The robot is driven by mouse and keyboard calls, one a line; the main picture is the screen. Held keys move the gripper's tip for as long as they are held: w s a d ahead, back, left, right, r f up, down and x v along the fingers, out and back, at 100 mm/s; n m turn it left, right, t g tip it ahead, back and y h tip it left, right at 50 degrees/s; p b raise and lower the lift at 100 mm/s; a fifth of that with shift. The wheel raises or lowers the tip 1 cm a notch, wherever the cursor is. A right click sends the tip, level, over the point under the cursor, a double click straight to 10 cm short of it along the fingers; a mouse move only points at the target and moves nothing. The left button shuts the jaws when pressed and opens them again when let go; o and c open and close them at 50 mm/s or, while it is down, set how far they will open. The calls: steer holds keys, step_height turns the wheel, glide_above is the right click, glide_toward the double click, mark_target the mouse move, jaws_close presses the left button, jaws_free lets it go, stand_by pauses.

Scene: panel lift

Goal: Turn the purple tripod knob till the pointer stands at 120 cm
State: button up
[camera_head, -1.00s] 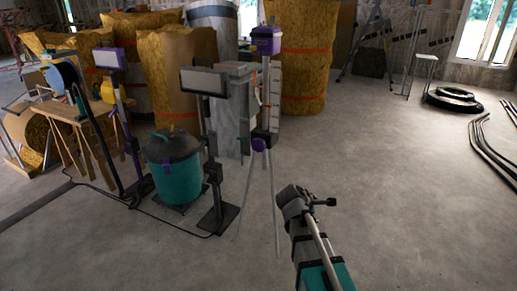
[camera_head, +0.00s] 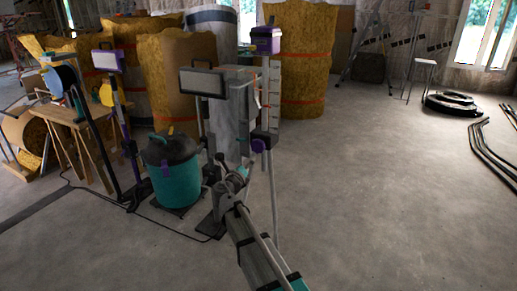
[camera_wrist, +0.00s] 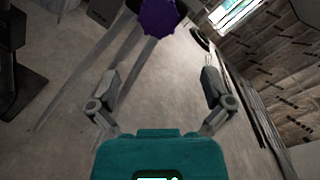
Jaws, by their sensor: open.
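The purple tripod knob (camera_head: 259,145) sits on the side of the tripod column in the head view. It also shows at the top of the wrist view (camera_wrist: 158,17), with a scalloped edge. The tripod (camera_head: 273,195) stands upright, with a purple-topped device (camera_head: 266,40) on its column. A light scale strip (camera_head: 273,95) runs beside the column; the pointer and its reading are too small to tell. My gripper (camera_wrist: 160,92) is open and empty, its fingers spread wide. In the wrist view the knob lies beyond the fingertips, not between them. My arm hides part of the tripod legs.
A work lamp on a stand (camera_head: 202,82) and a teal vacuum (camera_head: 177,183) stand left of the tripod. Wrapped insulation rolls (camera_head: 300,60) stand behind. A black cable runs along the floor at left.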

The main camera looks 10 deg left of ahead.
mark_target(257, 147)
steer(key=shift+w+a, duration=0.1)
steer(key=shift+w, duration=0.05)
stand_by(0.3)
steer(key=x, duration=1.3)
steer(key=shift+w, duration=0.25)
